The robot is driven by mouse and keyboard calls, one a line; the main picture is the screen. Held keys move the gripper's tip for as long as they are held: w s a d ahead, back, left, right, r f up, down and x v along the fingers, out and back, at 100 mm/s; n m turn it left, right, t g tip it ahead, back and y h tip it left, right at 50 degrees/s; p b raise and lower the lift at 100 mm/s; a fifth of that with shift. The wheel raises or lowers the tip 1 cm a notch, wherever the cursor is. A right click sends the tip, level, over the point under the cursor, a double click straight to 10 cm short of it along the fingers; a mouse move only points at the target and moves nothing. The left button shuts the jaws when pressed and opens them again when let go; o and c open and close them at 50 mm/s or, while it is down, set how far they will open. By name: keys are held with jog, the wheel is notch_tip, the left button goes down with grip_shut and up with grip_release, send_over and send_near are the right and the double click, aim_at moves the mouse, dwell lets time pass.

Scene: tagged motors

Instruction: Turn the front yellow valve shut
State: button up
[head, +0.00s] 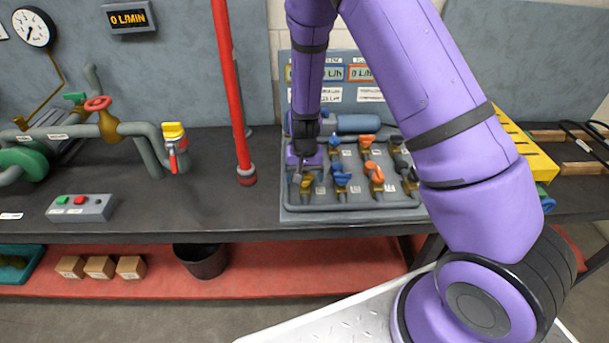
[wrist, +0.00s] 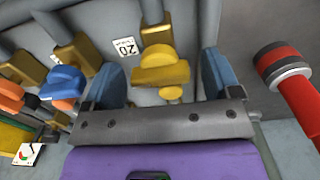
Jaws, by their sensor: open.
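The front yellow valve (head: 307,184) sits at the front left of the valve panel, partly covered by my gripper in the head view. In the wrist view its yellow handle (wrist: 162,68) lies between my two fingers, on a brass body. My gripper (head: 304,166) reaches down over it from above. In the wrist view my gripper (wrist: 160,82) is open, with one blue-grey finger on each side of the handle. Gaps show between the handle and both fingers, so it is not gripped. A rear yellow valve cannot be made out.
A blue valve (head: 341,176) and an orange valve (head: 375,173) stand to the right in the front row. More valves stand behind them. A red vertical pipe (head: 232,95) rises close to the left of the panel (head: 300,214).

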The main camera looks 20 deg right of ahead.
jog(key=shift+r, duration=0.1)
notch_tip(320, 180, up, 11)
jog(key=shift+f, duration=0.2)
dwell(0.6)
jog(key=s+d+r+n+t, duration=0.1)
jog(key=s+r, duration=0.3)
jog(key=r, duration=0.3)
jog(key=s+d+r+t+y, duration=0.1)
jog(key=s+r, duration=0.2)
jog(key=r, duration=0.4)
jog(key=s+d+r+n, duration=0.1)
jog(key=s+d+r, duration=0.1)
jog(key=s+r, duration=0.35)
jog(key=s+d+r+n+t, duration=0.1)
jog(key=s+r, duration=0.4)
jog(key=s, duration=0.3)
jog(key=s+d+r+t+h, duration=0.1)
jog(key=s+d+r+t, duration=0.1)
jog(key=s+r, duration=0.4)
jog(key=s, duration=0.3)
jog(key=shift+n, duration=0.4)
jog(key=shift+w, duration=0.1)
